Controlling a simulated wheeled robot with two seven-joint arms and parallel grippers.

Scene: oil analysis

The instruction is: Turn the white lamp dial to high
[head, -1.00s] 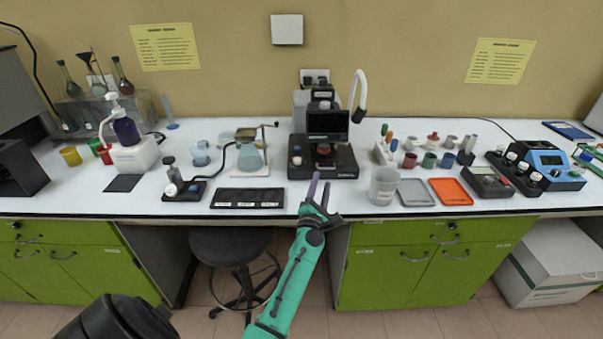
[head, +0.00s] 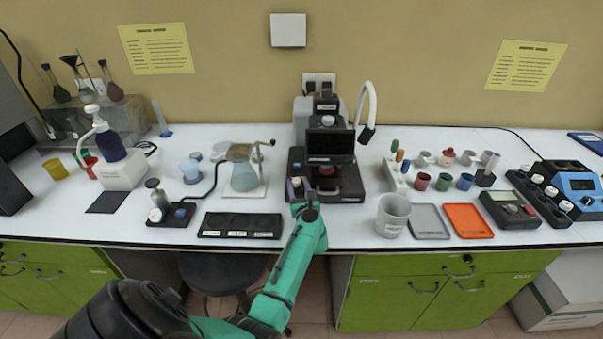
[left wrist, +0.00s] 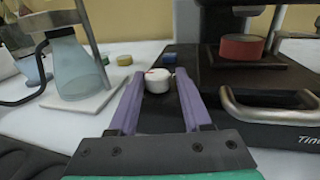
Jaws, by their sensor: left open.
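The white dial (left wrist: 158,82) with a small red mark sits on the dark base of the black instrument (head: 349,187). In the left wrist view it lies between the purple fingertips of my left gripper (left wrist: 160,78), which is open. I cannot tell whether either finger touches it. In the head view my left gripper (head: 298,188) is at the front left corner of that base and largely hides the dial. A blue knob (left wrist: 169,58) is just behind the white dial. My right gripper is out of view.
A metal handle (left wrist: 265,112) is on the instrument's front, right of my fingers. A flask on a white stand (head: 244,184) and a black tray (head: 241,226) are to the left. A grey beaker (head: 393,214) and an orange tray (head: 467,221) are to the right.

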